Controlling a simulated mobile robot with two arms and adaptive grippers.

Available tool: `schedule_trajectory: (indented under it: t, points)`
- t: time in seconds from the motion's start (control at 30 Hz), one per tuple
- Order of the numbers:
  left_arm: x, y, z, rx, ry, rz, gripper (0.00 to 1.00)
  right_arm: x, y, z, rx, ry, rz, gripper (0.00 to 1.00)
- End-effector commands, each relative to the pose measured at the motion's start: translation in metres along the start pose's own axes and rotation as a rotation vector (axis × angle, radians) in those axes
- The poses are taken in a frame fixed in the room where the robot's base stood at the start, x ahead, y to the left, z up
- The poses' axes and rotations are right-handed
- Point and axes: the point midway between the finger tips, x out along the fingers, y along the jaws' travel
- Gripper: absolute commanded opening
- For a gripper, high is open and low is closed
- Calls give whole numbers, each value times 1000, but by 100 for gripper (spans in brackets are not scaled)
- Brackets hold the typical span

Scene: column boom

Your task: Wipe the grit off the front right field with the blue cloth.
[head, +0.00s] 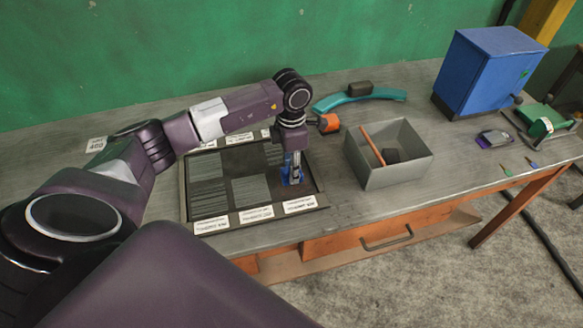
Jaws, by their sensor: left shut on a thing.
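A dark framed board (184,207) lies on the bench, split into fields with white labels along its front and back edges. The front right field (308,183) looks dark, with no clear hatching on the part I see. My left gripper (291,180) points down over this field, shut on the blue cloth (286,178). The cloth is low, at or just above the surface; I cannot tell if it touches. The gripper hides part of the field. My right gripper is out of view.
A grey open box (393,185) with an orange-handled tool stands right of the board. Behind are a teal curved tool (358,96) and an orange-ended object (329,123). A blue cabinet (487,72) stands at the back right. Bare bench lies left of the board.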

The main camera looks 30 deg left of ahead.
Motion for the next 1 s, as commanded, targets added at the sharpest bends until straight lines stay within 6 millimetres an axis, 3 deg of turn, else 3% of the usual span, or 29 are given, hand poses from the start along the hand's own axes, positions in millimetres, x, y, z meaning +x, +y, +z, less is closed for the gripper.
schedule_trajectory:
  t: [0.77,1.0]
  points:
    - [13,0,0,0,0,0,8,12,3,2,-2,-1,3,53]
    - [12,0,-11,0,2,1,8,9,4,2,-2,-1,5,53]
